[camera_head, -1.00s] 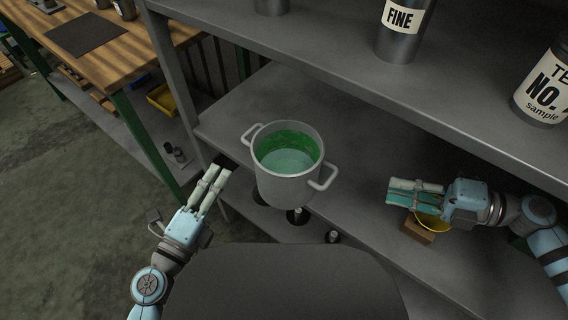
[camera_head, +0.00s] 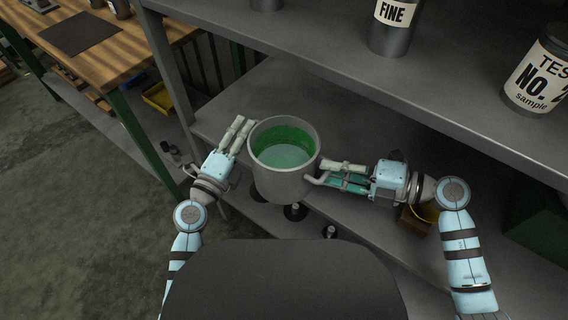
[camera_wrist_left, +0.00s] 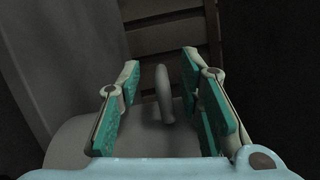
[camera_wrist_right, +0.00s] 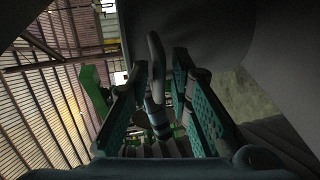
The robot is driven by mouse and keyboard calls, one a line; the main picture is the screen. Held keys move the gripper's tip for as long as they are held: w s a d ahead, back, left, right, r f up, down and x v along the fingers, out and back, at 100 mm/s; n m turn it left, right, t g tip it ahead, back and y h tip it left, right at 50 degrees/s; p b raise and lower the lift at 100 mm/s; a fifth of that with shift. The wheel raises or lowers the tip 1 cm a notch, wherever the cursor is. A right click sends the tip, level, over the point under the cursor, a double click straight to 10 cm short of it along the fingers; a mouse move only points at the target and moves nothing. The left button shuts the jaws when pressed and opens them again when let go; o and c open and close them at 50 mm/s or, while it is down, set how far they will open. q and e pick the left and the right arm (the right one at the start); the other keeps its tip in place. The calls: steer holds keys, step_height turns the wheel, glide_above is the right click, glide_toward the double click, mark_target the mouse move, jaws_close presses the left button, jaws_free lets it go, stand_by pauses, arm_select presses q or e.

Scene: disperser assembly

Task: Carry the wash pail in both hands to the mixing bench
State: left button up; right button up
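The wash pail (camera_head: 284,180) is a grey pot with a green-stained inside and pale liquid in it. It stands upright at the front of the grey shelf. My left gripper (camera_head: 240,128) is at its left side; in the left wrist view the pail's handle (camera_wrist_left: 163,95) stands between the two open fingers, which do not touch it. My right gripper (camera_head: 326,178) is at the right handle (camera_head: 318,181); in the right wrist view that handle (camera_wrist_right: 156,65) lies between open fingers. The left handle is hidden by the gripper in the head view.
An upper shelf (camera_head: 350,75) with labelled tins (camera_head: 391,30) overhangs behind the pail. A wooden-topped bench (camera_head: 120,50) with a dark mat (camera_head: 78,34) stands at the far left. A yellow tray (camera_head: 158,97) lies below it. Open floor (camera_head: 70,190) is at left.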

arm_select(q)
steer(key=shift+w+d, duration=0.25)
steer(key=shift+w, duration=0.3)
arm_select(e)
steer(key=shift+w+a+f, duration=0.1)
steer(key=shift+w+a, duration=0.1)
steer(key=shift+a, duration=0.45)
arm_select(q)
steer(key=shift+r, duration=0.1)
steer(key=c, duration=0.6)
arm_select(e)
jaws_close()
arm_select(q)
jaws_close()
